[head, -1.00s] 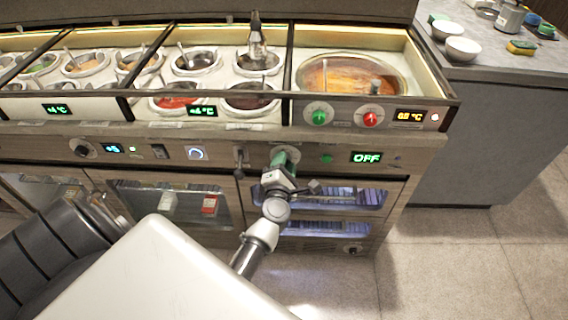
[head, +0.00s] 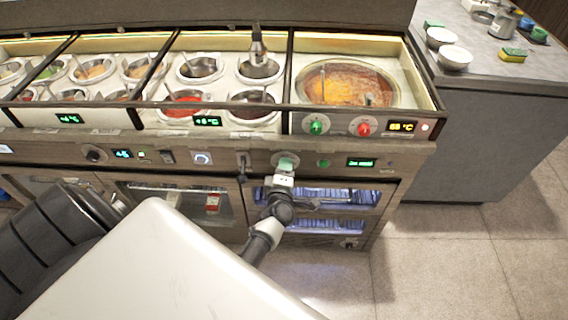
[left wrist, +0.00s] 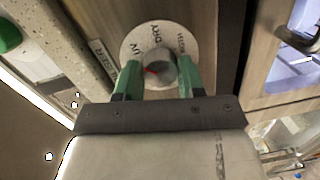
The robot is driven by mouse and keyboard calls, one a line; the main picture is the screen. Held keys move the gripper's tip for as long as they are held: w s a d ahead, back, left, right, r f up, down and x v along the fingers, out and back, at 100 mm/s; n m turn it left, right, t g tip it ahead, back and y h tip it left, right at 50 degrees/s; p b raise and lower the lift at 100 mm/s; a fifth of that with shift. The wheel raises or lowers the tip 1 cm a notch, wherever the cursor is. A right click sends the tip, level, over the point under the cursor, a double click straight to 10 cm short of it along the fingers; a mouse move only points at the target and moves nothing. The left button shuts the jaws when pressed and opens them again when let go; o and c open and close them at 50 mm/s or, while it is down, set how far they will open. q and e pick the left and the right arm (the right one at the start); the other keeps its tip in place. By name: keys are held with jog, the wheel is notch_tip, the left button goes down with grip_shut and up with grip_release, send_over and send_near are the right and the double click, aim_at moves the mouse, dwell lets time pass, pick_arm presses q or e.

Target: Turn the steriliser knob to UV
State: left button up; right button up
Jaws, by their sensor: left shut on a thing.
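The steriliser knob in the left wrist view (left wrist: 160,70) is a grey knob with a red mark on its left side. It sits on a round white dial (left wrist: 132,46) lettered UV and DRY, with a third word at the right. UV is at the upper left of the knob. My left gripper (left wrist: 155,82) has its green fingers closed on the knob's two sides; in the head view my left gripper (head: 285,165) covers the knob. A green-lit display (head: 361,163) is right of it, its text too small to read surely. My right gripper is not in view.
A small lever (head: 242,166) is left of my gripper, and a green button (head: 323,163) is right of it. Blue-lit cabinet windows (head: 345,196) lie below. Sauce wells and a soup pot (head: 345,82) are above. The floor at right is clear.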

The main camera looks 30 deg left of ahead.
pick_arm(q)
jog(key=shift+m+p, duration=0.3)
jog(key=shift+m, duration=0.2)
jog(key=o, duration=0.9)
jog(key=p+v, duration=0.3)
jog(key=v, duration=0.7)
jog(key=shift+s+d+r+p, duration=0.1)
jog(key=shift+s+d+p, duration=0.2)
